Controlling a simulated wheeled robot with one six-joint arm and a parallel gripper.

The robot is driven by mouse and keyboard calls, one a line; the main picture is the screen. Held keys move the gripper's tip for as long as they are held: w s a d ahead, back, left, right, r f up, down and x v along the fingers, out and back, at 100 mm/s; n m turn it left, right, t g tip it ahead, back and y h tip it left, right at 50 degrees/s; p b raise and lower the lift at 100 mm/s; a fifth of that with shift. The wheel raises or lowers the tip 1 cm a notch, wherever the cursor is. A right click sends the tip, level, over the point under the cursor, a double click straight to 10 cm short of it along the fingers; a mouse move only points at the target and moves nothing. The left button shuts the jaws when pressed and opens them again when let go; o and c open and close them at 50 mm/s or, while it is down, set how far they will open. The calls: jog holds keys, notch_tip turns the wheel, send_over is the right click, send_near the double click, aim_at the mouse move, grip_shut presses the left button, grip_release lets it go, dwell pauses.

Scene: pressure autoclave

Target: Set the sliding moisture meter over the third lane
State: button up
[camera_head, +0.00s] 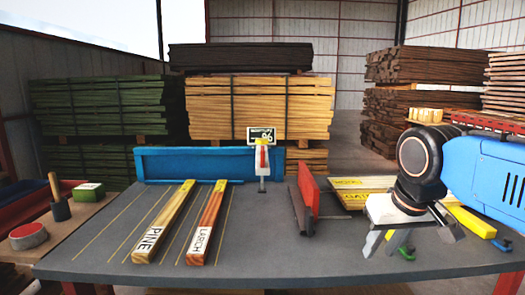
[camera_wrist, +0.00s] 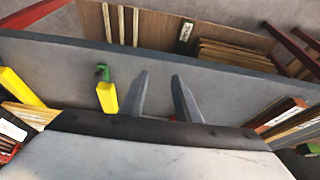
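The moisture meter (camera_head: 262,162), a white and red upright piece with a small dark display (camera_head: 261,134) on top, stands by the right end of the blue rail (camera_head: 205,163) at the back of the grey table. It is to the right of the lanes, which thin yellow lines (camera_head: 110,226) mark. A PINE board (camera_head: 165,220) and a LARCH board (camera_head: 208,221) lie among the lines. My gripper (camera_head: 412,240) is over the table's right side, well away from the meter. In the wrist view its two fingers (camera_wrist: 158,77) are apart with nothing between them.
A red and dark upright piece (camera_head: 308,196) stands between the meter and my gripper. A cup with a handle (camera_head: 59,207) stands at left. The table's front middle is clear.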

jog(key=w+a+r, duration=0.5)
jog(key=w+r, duration=0.2)
jog(key=r, duration=0.2)
jog(key=w+a+r, duration=0.5)
jog(key=w+r, duration=0.2)
jog(key=r, duration=0.2)
send_near(263, 148)
jog(key=x, duration=1)
jog(key=shift+f, duration=0.35)
grip_shut()
